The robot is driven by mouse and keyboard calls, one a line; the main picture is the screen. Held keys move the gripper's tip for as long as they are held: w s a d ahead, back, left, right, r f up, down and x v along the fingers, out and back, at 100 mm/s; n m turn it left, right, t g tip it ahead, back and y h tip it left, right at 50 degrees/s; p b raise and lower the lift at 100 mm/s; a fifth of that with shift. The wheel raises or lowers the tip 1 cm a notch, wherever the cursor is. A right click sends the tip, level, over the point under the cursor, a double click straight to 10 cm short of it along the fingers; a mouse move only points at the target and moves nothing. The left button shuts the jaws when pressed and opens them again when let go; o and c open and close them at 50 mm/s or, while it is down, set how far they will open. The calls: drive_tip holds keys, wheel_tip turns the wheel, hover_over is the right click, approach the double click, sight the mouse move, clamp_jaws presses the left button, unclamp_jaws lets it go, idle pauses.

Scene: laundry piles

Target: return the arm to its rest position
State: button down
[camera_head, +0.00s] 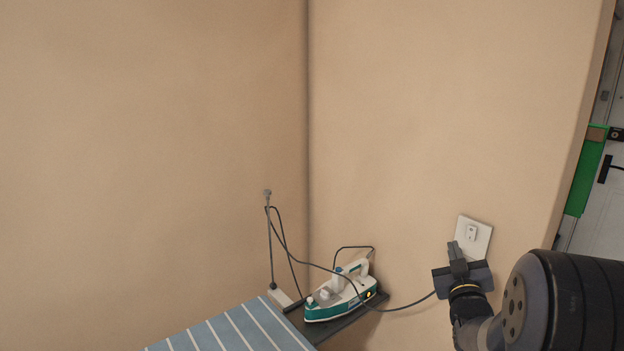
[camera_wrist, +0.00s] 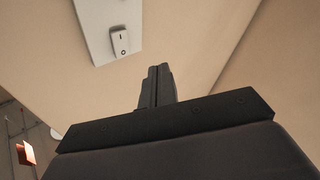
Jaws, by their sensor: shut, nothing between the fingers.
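My gripper (camera_head: 453,248) is at the lower right of the head view, in front of the wall just below and left of a white wall switch (camera_head: 472,234). In the wrist view my gripper (camera_wrist: 157,72) points up with its two dark fingers together and nothing between them. The switch (camera_wrist: 121,42) shows there above and left of the fingertips, with its rocker marked by a line and a circle. I cannot tell exactly how far the fingertips are from the wall. My dark arm fills the lower right corner of the head view.
A teal and white iron (camera_head: 340,296) with a small lit orange spot rests at the end of a blue striped ironing board (camera_head: 235,331). Its cord (camera_head: 408,306) runs behind my gripper. A thin grey rod (camera_head: 270,240) stands beside it. A door (camera_head: 601,215) is at far right.

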drive_tip(key=s+a, duration=0.1)
drive_tip(key=s+a+b, duration=0.1)
drive_tip(key=a, duration=0.1)
drive_tip(key=shift+s+r, duration=0.15)
drive_tip(key=shift+s, duration=0.05)
idle(0.3)
drive_tip(key=w+d, duration=0.1)
drive_tip(key=d, duration=0.1)
drive_tip(key=w+d+f+b, duration=0.1)
drive_tip(key=w+d, duration=0.1)
drive_tip(key=shift+w+d, duration=0.1)
drive_tip(key=shift+w, duration=0.1)
drive_tip(key=shift+b, duration=1.05)
